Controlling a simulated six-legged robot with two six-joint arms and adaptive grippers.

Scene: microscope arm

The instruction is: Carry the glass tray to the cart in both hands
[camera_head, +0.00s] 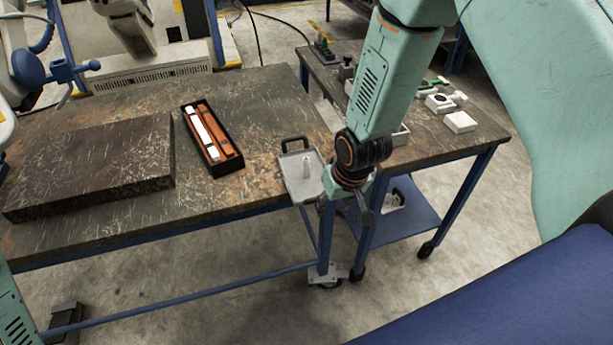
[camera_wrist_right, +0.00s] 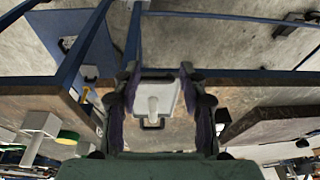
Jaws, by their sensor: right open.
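The tray (camera_head: 289,176) is light grey with dark handles and lies at the right front corner of the large worn table; a small whitish upright object (camera_head: 306,167) is on it. The cart (camera_head: 432,138) has a worn top, blue legs and casters and stands right of the table. My right gripper (camera_head: 350,200) is over the near right side of the tray, partly hiding it. In the right wrist view, its open fingers (camera_wrist_right: 158,76) frame the tray (camera_wrist_right: 169,96); contact cannot be told. My left arm (camera_head: 12,312) shows at the lower left; its gripper is out of view.
A black case (camera_head: 240,165) with orange and white contents and a thick dark slab (camera_head: 95,165) lie on the table (camera_head: 255,105). White boxes (camera_head: 460,122) and small green parts are on the cart. A blue lower shelf (camera_head: 415,215) holds an item.

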